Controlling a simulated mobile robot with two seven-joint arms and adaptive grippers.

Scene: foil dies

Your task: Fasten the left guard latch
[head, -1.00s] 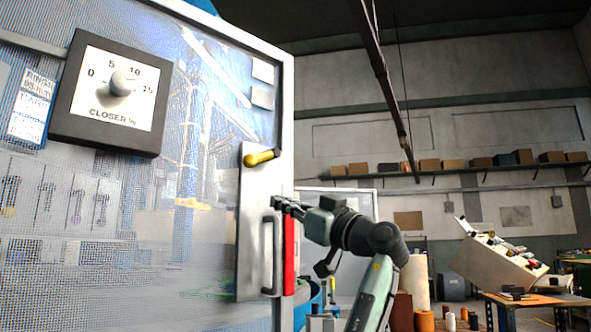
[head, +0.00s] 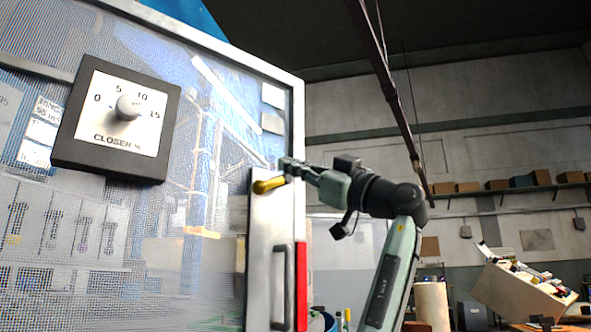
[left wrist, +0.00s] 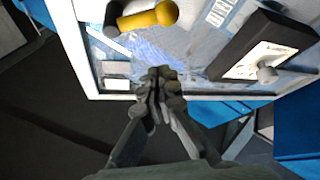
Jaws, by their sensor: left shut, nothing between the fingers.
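The guard latch shows as a yellow lever (head: 268,185) on a grey metal plate (head: 262,225) at the right edge of the mesh guard door. The lever lies nearly level, its right end slightly higher. My left gripper (head: 287,165) is shut and empty, at the lever's right end and slightly above it in the head view. I cannot tell whether they touch there. In the left wrist view the closed fingertips (left wrist: 158,88) stand apart from the yellow lever (left wrist: 147,18), which is near the top edge. My right gripper is not in view.
A dark vertical pull handle (head: 279,290) and a red strip (head: 301,285) sit below the latch. A black-framed closer dial (head: 117,118) is on the door at upper left; it also shows in the left wrist view (left wrist: 262,48). Shelves with boxes are far behind.

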